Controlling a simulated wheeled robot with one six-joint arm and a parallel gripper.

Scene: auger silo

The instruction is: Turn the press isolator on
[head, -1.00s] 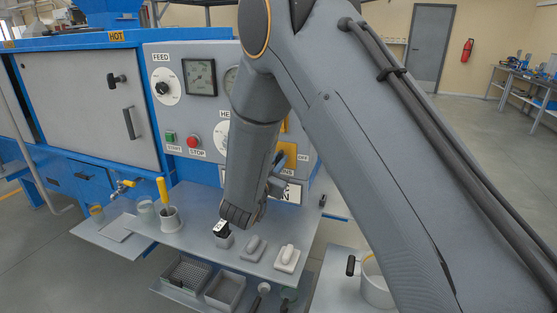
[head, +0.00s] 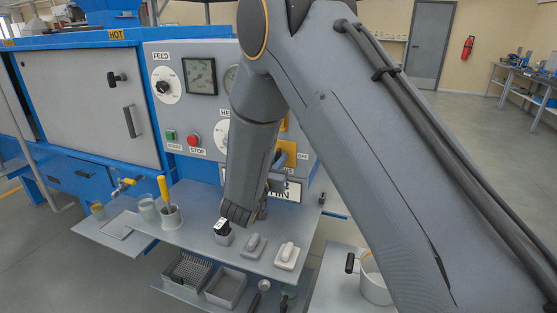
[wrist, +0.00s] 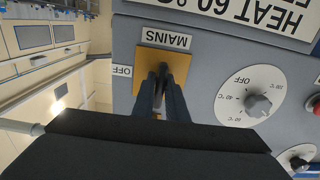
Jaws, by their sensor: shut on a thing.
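The press isolator shows in the wrist view as a yellow plate (wrist: 193,62) with a dark handle (wrist: 163,70) on the grey panel, under upside-down lettering. A MAINS label and an OFF label stand beside the plate; OFF is at its left in this turned view. My gripper (wrist: 163,92) has its two fingers on either side of the handle and is shut on it. The handle's exact angle is hard to tell behind the fingers. In the head view the yellow plate (head: 290,153) is partly hidden behind my arm.
The panel carries a FEED dial (head: 163,87), a gauge (head: 200,76), a green start button (head: 171,135) and a red STOP button (head: 193,139). A heat dial (wrist: 250,100) is close beside the isolator. A grey shelf (head: 195,235) below holds a cup with a yellow-handled tool (head: 163,188) and small blocks.

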